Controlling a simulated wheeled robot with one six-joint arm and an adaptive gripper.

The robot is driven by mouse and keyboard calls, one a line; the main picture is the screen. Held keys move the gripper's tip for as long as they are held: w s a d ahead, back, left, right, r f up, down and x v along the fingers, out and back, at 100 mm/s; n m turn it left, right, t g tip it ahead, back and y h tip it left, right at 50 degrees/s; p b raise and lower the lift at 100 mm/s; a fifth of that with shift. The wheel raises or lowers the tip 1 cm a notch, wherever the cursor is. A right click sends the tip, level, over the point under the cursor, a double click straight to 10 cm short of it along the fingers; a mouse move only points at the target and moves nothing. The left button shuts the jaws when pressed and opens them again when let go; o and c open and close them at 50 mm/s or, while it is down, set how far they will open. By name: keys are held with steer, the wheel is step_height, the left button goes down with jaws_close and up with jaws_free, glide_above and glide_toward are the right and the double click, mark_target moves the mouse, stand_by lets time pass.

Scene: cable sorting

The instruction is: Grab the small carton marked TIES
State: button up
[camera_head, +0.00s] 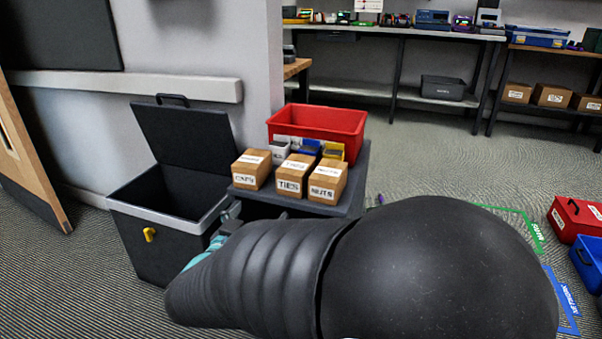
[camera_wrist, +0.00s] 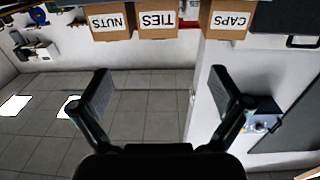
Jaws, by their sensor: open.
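The brown TIES carton (camera_head: 290,177) stands on the dark stand in the head view, between the CAPS carton and the NUTS carton. In the wrist view, the TIES carton (camera_wrist: 158,30) shows upside down at the top middle, its white label facing the camera. My gripper (camera_wrist: 161,90) is open and empty, its two fingers wide apart. The carton appears beyond the fingertips, apart from them. In the head view my arm hides most of my gripper, in front of the stand.
The CAPS carton (camera_head: 251,169) and NUTS carton (camera_head: 327,184) flank it closely. A red bin (camera_head: 330,122) and several small containers stand behind on the dark stand (camera_head: 355,185). An open dark bin (camera_head: 160,237) with a raised lid is left of the stand.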

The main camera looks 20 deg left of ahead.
mark_target(288, 178)
steer(key=w, duration=0.4)
steer(key=w+d+b, duration=0.1)
steer(key=w, duration=0.8)
steer(key=shift+d+r, duration=0.2)
steer(key=shift+d, duration=0.2)
steer(key=c, duration=1.3)
